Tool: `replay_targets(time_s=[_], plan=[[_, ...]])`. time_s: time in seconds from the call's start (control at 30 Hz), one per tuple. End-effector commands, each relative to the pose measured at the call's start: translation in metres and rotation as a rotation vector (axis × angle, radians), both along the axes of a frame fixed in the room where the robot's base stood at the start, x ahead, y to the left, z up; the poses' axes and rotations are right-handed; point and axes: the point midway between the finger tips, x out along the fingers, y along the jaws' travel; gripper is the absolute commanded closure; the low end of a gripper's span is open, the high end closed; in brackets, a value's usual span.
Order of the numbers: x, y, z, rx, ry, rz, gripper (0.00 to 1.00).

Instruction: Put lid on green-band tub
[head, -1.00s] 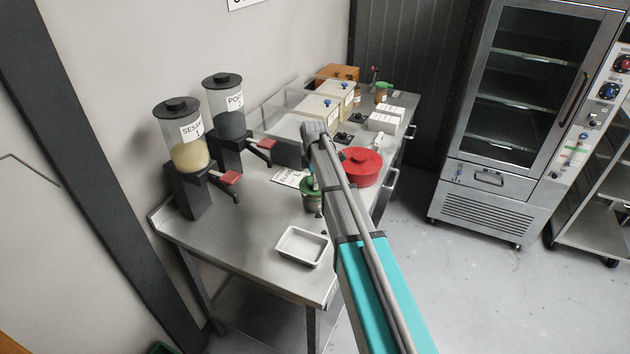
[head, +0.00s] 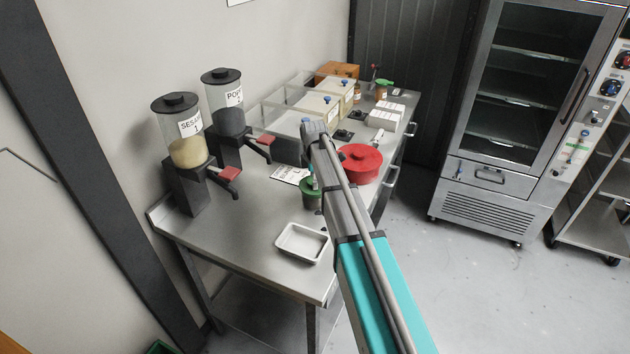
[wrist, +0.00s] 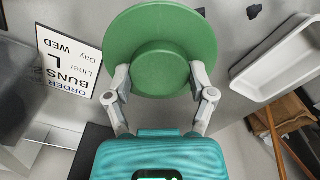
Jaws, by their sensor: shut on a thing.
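A round green lid (wrist: 160,22) with a raised round knob (wrist: 160,62) fills the upper middle of the wrist view. My gripper (wrist: 160,74) has its two fingers closed on the knob from both sides. In the head view the green of the lid and tub (head: 311,194) shows just left of my arm, over the worktop. My arm covers part of it. The lid hides what lies directly under it in the wrist view, so I cannot tell whether it touches the tub's rim.
A white tray (head: 286,245) stands near the front edge. An order card (head: 289,174) lies left of the lid. A red lidded pot (head: 373,165) stands right of my arm. Two seed dispensers (head: 188,150) (head: 227,120) and clear bins (head: 275,115) line the wall side.

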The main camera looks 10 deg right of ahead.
Motion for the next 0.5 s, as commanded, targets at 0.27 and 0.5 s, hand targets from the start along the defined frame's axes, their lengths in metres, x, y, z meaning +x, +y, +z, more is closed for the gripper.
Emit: replay_targets(time_s=[0.27,0.5], plan=[[0.0000,0.0002,0.0002,0.000,0.000,0.000,0.00],[0.0000,0.0004,0.0002,0.000,0.000,0.001,0.00]])
